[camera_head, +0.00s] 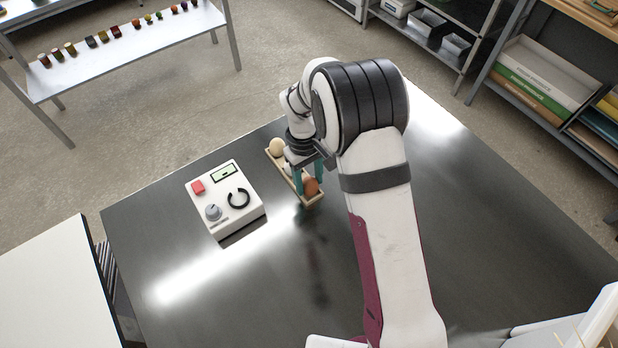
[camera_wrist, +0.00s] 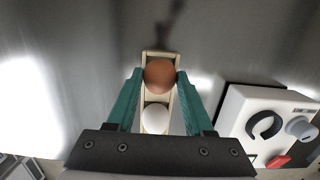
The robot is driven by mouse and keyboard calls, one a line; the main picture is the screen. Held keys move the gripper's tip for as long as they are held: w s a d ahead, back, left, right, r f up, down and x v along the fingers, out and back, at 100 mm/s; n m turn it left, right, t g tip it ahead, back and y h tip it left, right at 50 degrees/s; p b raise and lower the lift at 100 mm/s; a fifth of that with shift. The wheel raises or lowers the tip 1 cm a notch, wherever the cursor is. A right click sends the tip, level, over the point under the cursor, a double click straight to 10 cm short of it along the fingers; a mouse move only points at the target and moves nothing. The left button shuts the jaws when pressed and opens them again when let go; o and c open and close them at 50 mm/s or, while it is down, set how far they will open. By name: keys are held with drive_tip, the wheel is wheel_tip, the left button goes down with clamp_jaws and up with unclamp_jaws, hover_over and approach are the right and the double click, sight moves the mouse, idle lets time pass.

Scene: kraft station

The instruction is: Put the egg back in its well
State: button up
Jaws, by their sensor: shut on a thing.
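The brown egg (camera_head: 312,187) is at the near end of a narrow wooden egg tray (camera_head: 313,202). In the wrist view the brown egg (camera_wrist: 160,75) sits between the green fingertips of my gripper (camera_wrist: 160,78), which is shut on it. The egg appears over the end of the tray (camera_wrist: 161,53); whether it rests in the well or is held just above cannot be told. A white egg (camera_wrist: 155,118) lies behind it in the tray, between the fingers' bases. A cream egg (camera_head: 277,147) sits at the tray's far end. My gripper (camera_head: 311,178) partly hides the tray's middle.
A white control box (camera_head: 226,199) with a red button, a knob and a black ring stands left of the tray on the dark shiny table (camera_head: 270,290). The table in front of the tray is clear. A bench with small jars (camera_head: 120,40) and shelves stand farther off.

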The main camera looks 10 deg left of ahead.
drive_tip(key=shift+f, duration=0.25)
idle(0.3)
drive_tip(key=o, duration=1.1)
drive_tip(key=shift+c, duration=0.2)
drive_tip(key=shift+r, duration=4)
